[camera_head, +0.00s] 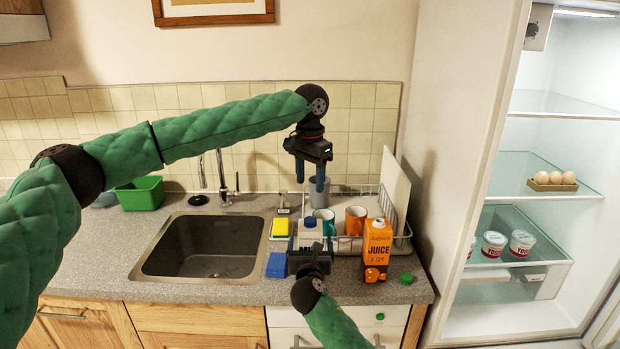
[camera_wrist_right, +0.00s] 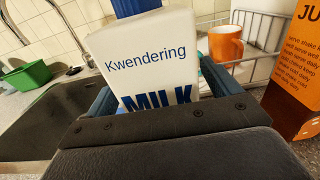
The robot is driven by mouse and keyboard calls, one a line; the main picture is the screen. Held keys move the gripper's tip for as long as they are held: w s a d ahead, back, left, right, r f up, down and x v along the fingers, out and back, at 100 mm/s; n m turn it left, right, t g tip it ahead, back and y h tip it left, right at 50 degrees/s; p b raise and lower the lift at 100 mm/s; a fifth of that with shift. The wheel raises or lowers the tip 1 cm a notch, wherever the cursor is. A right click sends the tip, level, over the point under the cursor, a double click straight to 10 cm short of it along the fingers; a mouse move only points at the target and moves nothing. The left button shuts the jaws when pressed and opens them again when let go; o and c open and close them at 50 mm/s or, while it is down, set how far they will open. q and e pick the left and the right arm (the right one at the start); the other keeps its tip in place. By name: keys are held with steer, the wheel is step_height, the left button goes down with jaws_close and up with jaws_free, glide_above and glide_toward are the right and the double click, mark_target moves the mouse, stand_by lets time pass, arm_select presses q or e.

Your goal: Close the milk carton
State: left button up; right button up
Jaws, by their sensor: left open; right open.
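The white milk carton (camera_head: 309,236) stands upright on the counter in front of the dish rack, with a blue cap (camera_head: 310,222) at its top. It fills the middle of the right wrist view (camera_wrist_right: 155,62). My right gripper (camera_head: 310,247) is open, with one finger on each side of the carton; I cannot tell whether they touch it. My left gripper (camera_head: 310,187) is open and empty, pointing down above the cap with a gap between. A blue piece at the top of the right wrist view is cut off, and I cannot tell if it is cap or finger.
An orange juice carton (camera_head: 377,252) stands right of the milk, with a green cap (camera_head: 406,278) beside it. A blue sponge (camera_head: 276,265) and yellow sponge (camera_head: 280,228) lie left, near the sink (camera_head: 160,262).

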steer(key=s+b, duration=0.1)
steer(key=s, duration=0.5)
steer(key=shift+s+b, duration=0.25)
steer(key=shift+b, duration=0.05)
steer(key=shift+f, duration=0.1)
